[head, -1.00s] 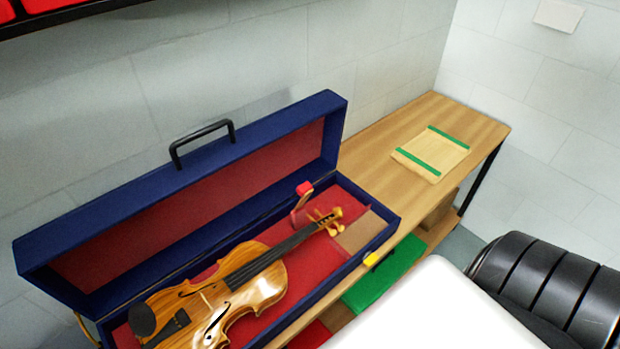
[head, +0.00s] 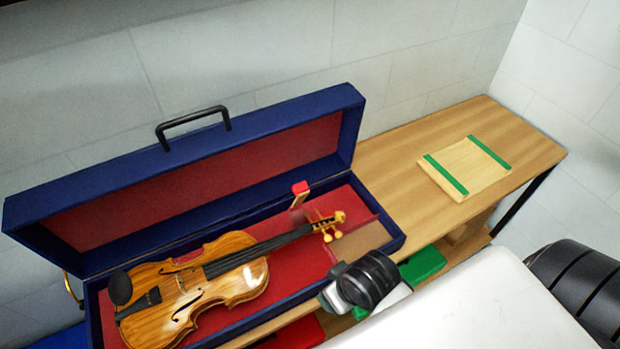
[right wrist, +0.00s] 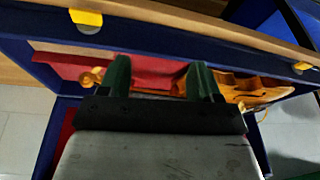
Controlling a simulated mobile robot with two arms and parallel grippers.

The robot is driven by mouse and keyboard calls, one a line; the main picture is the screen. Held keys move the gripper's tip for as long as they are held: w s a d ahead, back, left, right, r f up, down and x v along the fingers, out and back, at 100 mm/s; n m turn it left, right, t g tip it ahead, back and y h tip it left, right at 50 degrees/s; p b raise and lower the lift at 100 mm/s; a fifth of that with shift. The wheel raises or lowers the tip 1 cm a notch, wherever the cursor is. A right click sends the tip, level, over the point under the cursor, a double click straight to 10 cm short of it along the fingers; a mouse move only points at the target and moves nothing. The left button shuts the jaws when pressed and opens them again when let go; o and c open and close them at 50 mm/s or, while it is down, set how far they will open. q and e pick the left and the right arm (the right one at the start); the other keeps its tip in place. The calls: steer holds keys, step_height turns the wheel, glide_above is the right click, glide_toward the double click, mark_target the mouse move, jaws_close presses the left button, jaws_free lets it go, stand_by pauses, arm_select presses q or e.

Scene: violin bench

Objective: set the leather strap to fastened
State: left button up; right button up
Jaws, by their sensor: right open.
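The leather strap (head: 299,203) stands up beside the violin's neck inside the open blue case (head: 385,240), with a red end at its top; it is not laid across the neck. The violin (head: 215,277) lies in the red-lined case with its scroll to the right. My right gripper (head: 330,300) is at the case's front edge, below the scroll, apart from the strap; its fingertips are hard to make out there. In the right wrist view its two green fingers (right wrist: 160,75) are spread and empty, with the violin beyond them. My left gripper is not in view.
The case's lid (head: 200,190) stands open against the wall, with a black handle. A wooden board with green strips (head: 466,167) lies on the right of the bench (head: 400,150). Green and red items sit on the shelf below. Yellow latches (right wrist: 87,18) show at the case edge.

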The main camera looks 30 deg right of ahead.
steer(key=w+a+r+y, duration=0.2)
steer(key=w+a, duration=0.3)
steer(key=w, duration=0.2)
step_height(320, 180, up, 16)
steer(key=m+g+h, duration=0.2)
steer(key=g+h, duration=0.1)
glide_above(299, 183)
step_height(299, 183, down, 11)
steer(key=shift+s+r+p, duration=0.1)
steer(key=shift+p, duration=0.65)
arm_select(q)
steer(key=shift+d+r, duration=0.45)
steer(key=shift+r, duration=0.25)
arm_select(e)
steer(key=shift+c, duration=0.2)
jaws_close()
